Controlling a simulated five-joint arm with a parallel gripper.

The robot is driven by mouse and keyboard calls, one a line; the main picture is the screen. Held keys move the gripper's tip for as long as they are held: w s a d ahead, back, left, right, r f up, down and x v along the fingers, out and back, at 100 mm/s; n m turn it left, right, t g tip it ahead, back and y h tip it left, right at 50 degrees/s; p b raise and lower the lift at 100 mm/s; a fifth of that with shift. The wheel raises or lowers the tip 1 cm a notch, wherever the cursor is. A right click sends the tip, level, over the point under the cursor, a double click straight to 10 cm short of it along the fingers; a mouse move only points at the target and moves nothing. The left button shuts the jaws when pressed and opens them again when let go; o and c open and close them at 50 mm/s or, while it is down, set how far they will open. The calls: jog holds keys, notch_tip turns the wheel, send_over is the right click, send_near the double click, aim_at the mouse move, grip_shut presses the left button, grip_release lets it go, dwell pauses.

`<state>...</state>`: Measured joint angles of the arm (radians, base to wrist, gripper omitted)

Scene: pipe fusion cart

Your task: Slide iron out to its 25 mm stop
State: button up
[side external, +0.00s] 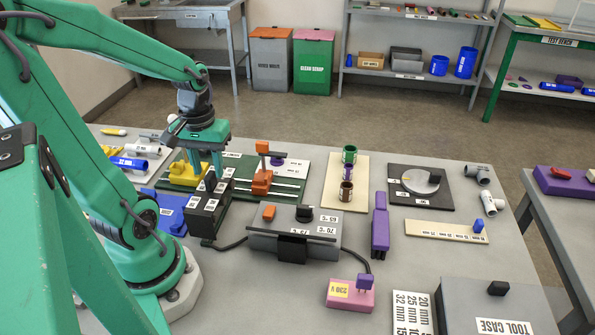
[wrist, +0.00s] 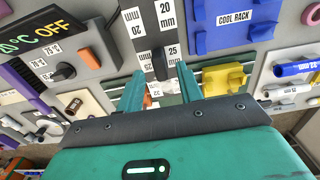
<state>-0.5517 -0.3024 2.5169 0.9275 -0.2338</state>
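The iron (side external: 210,214) is a dark block with white size labels, standing left of the grey heater control box. In the wrist view, labels reading 20 mm, 25 and 32 mark its dark top, with a narrow black upright part (wrist: 160,66) between my fingertips. My gripper (side external: 208,165) is above the iron, pointing down. In the wrist view my gripper (wrist: 160,72) has its two green fingers apart, one on each side of the black part. Gaps seem to show beside it; whether either finger touches it I cannot tell.
A blue cool rack (wrist: 232,22) lies close to the iron. A yellow clamp (side external: 187,174) and an orange clamp (side external: 262,180) stand on a green railed base behind. The grey control box (side external: 292,238) is to the right, with a black cable running to the iron.

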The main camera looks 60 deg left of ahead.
jog(key=shift+f, duration=1.05)
grip_shut()
